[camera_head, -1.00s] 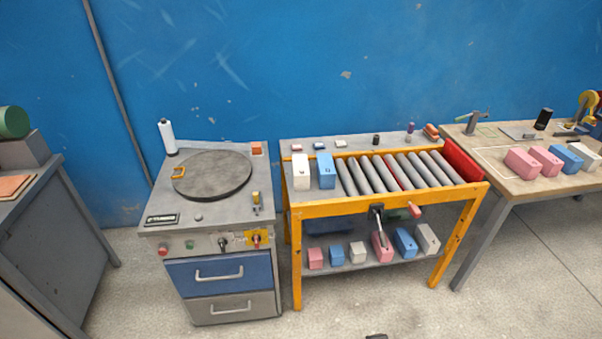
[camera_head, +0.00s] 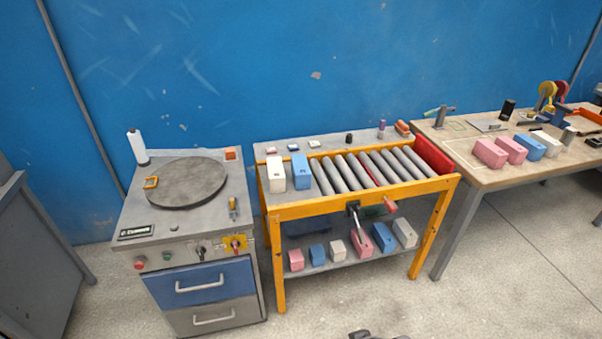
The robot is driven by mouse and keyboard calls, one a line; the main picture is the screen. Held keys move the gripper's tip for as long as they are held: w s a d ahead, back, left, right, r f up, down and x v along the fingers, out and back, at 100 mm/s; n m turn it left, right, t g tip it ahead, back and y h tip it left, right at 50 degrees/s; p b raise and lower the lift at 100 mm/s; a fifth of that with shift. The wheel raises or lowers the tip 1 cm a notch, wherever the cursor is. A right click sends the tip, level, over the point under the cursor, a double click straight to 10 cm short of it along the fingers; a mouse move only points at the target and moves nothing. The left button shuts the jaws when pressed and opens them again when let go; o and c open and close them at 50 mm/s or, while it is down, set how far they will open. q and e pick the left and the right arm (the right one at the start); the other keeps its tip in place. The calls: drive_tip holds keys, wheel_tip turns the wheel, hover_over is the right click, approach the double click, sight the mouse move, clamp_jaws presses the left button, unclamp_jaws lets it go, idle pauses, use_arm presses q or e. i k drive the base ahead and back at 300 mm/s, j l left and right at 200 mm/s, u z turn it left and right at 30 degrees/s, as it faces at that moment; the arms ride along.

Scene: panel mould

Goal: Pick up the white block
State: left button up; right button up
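Several white or off-white blocks are in view. One white block (camera_head: 277,177) stands upright at the left end of the orange roller table, beside a blue block (camera_head: 302,174). A small off-white block (camera_head: 338,250) and a larger off-white block (camera_head: 404,233) are on the table's lower shelf. Another white block (camera_head: 547,144) is on the right-hand workbench, partly behind other items. A dark part (camera_head: 374,335) shows at the bottom edge; it may be my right gripper, but its fingers cannot be made out. My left gripper is not visible.
The orange roller table (camera_head: 350,198) stands between a grey cabinet with a round plate (camera_head: 187,183) and the workbench (camera_head: 494,178). Pink blocks (camera_head: 490,152) and a blue block (camera_head: 529,147) are on the bench. The floor in front (camera_head: 480,290) is clear.

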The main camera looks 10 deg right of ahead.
sight(276, 173)
drive_tip(key=i+l+u, duration=1.05)
drive_tip(key=l, duration=0.15)
drive_tip(key=k+j, duration=0.05)
drive_tip(key=k, duration=0.05)
